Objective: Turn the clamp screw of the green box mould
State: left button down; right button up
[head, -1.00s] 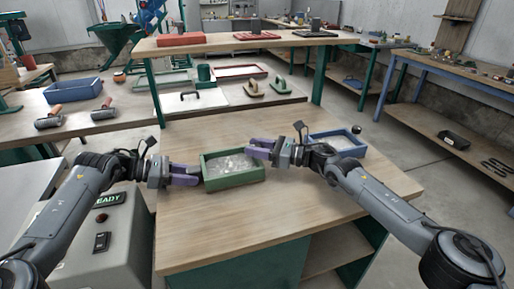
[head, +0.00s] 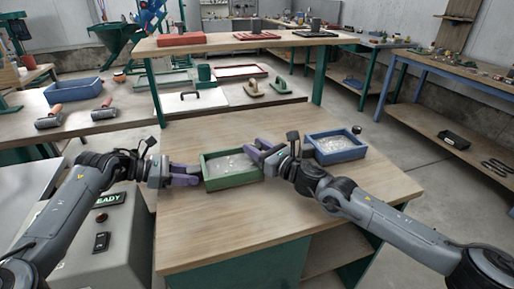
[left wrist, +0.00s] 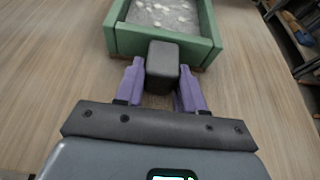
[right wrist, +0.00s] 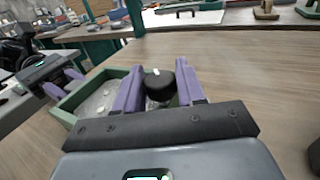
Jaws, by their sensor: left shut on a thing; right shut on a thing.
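The green box mould (head: 232,181) stands on the wooden table with whitish, lumpy material inside. My left gripper (head: 196,175) is at its left side. In the left wrist view, its purple fingers are shut on a dark grey block (left wrist: 162,66) against the mould's wall (left wrist: 124,40). My right gripper (head: 259,149) is at the mould's right side. In the right wrist view, its fingers are shut on the round black clamp screw knob (right wrist: 160,84), which has a white mark on top. The screw's shaft is hidden.
A blue box mould (head: 340,155) with similar whitish contents stands just right of my right gripper. The front of the wooden table (head: 240,228) is clear. A bench behind holds trowels, rollers and a blue tray (head: 73,91).

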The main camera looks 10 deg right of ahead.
jog(key=shift+a, duration=0.1)
dwell(0.4)
jog(key=o, duration=1)
jog(key=shift+c, duration=0.2)
jog(key=shift+h, duration=0.3)
jog(key=v, duration=1.2)
jog(key=shift+f, duration=0.15)
